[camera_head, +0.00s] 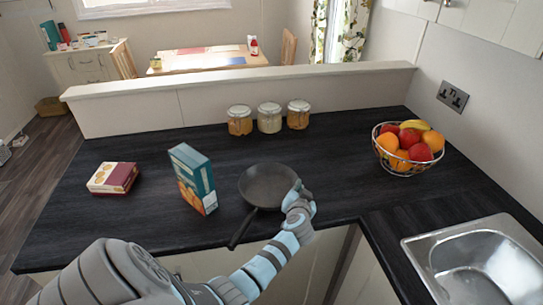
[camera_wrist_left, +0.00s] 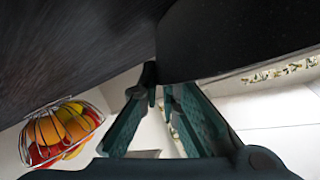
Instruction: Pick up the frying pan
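The dark frying pan (camera_head: 267,184) is at the front middle of the black counter in the head view. Its handle points toward the front left, over the counter edge. My left gripper (camera_head: 297,196) is at the pan's right rim. In the left wrist view the pan (camera_wrist_left: 240,38) fills the upper right as a large dark shape. The fingers of my left gripper (camera_wrist_left: 158,84) draw together at the pan's edge, with only a narrow gap between the tips, and appear shut on the rim. Whether the pan is clear of the counter cannot be told. My right gripper is not in view.
A blue-green box (camera_head: 193,178) stands left of the pan, and a smaller red and cream box (camera_head: 113,178) lies farther left. Several jars (camera_head: 269,118) line the back. A wire fruit bowl (camera_head: 408,149) and metal sink (camera_head: 482,262) are at right.

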